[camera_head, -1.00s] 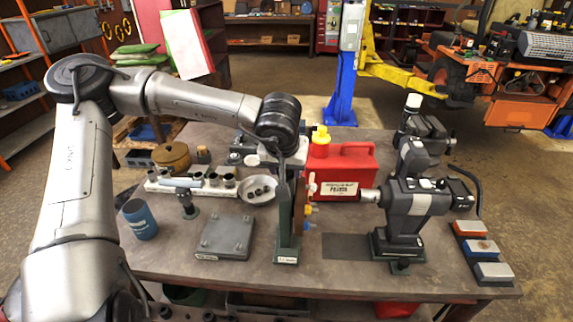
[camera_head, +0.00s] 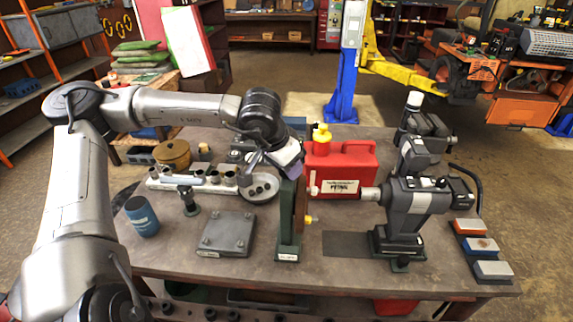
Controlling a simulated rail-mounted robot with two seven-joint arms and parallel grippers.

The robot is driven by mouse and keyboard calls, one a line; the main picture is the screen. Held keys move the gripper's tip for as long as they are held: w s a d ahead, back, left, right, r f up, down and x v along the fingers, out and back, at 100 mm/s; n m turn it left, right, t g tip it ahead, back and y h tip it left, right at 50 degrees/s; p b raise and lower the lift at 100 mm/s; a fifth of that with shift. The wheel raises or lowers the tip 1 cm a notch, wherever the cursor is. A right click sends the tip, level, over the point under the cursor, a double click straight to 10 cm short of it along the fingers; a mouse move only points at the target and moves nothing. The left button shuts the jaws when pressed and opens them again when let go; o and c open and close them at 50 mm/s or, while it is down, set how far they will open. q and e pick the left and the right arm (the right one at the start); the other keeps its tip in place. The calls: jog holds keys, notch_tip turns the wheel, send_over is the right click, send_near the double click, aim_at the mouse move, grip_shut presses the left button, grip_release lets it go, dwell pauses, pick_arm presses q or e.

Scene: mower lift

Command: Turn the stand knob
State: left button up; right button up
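A dark green upright stand (camera_head: 287,225) is on the workbench, with a small label on its foot. A reddish-brown plate (camera_head: 301,205) is on its right side. A small yellow knob-like part (camera_head: 310,219) sticks out at the right of the plate, and a pale one (camera_head: 314,190) shows higher up. I cannot tell which is the stand knob. My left gripper (camera_head: 272,166) is at the top of the stand, tilted, partly in front of or touching it. Its fingertips are too small and overlapped to read. My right gripper is not in view.
A red fuel can (camera_head: 345,170) with a yellow cap stands behind the stand. A grey machine (camera_head: 415,200) reaches toward the stand from the right.

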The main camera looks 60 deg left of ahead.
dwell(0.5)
pick_arm(q)
jog(key=o, duration=0.9)
jog(key=p+v, duration=0.1)
jog(key=v, duration=1.2)
jog(key=shift+s+r, duration=0.15)
jog(key=shift+r, duration=0.2)
